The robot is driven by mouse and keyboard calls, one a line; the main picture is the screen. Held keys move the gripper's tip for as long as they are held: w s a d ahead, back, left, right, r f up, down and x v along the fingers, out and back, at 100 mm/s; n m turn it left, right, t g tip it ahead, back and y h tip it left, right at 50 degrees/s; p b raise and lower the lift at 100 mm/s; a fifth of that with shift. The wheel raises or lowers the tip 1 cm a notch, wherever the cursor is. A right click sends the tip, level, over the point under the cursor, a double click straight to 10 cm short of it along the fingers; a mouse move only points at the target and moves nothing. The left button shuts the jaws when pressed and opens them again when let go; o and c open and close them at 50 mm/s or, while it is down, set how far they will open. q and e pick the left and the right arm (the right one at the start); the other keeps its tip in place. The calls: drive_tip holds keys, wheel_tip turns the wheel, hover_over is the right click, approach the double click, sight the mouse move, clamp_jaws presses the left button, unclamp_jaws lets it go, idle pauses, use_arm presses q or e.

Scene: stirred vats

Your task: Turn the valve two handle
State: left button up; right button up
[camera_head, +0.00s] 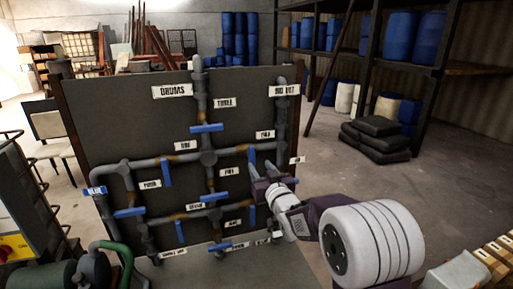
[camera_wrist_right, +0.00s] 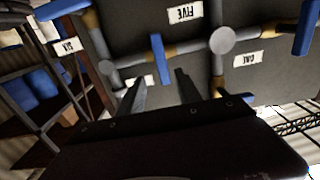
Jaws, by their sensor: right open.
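A grey pipe board (camera_head: 120,105) carries several blue valve handles. A label that appears to read TWO (camera_head: 186,145) sits left of the centre junction, between an upper blue handle (camera_head: 207,128) and a left blue handle (camera_head: 166,172); I cannot tell which is valve two. My right gripper (camera_head: 262,178) is at the board's right side, just below the right blue handle (camera_head: 251,155). In the right wrist view the open fingers (camera_wrist_right: 160,85) straddle the line of that handle (camera_wrist_right: 160,58); contact is unclear. My left gripper is out of view.
Labels FIVE (camera_wrist_right: 184,13) and SIX (camera_wrist_right: 66,46) show upside down in the wrist view. Right of the board are black sacks (camera_head: 377,138) and shelves with blue barrels (camera_head: 398,38). A chair (camera_head: 50,130) stands left. The floor at right (camera_head: 460,180) is clear.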

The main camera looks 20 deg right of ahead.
sight(252, 156)
drive_tip(key=w+p, duration=0.1)
drive_tip(key=w, duration=0.1)
drive_tip(key=w+p, duration=0.1)
drive_tip(key=w, duration=0.2)
drive_tip(key=w+p, duration=0.1)
drive_tip(key=w, duration=0.1)
drive_tip(key=shift+w+a+r, duration=0.15)
drive_tip(key=shift+w+a, duration=0.1)
drive_tip(key=shift+w, duration=0.1)
drive_tip(key=shift+w+p, duration=0.35)
drive_tip(key=shift+a, duration=0.15)
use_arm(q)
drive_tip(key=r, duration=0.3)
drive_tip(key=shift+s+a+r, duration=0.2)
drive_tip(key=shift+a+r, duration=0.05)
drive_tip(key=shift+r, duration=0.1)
use_arm(e)
drive_tip(key=shift+w, duration=0.1)
drive_tip(key=shift+c, duration=0.3)
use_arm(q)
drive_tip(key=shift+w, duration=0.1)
use_arm(e)
clamp_jaws()
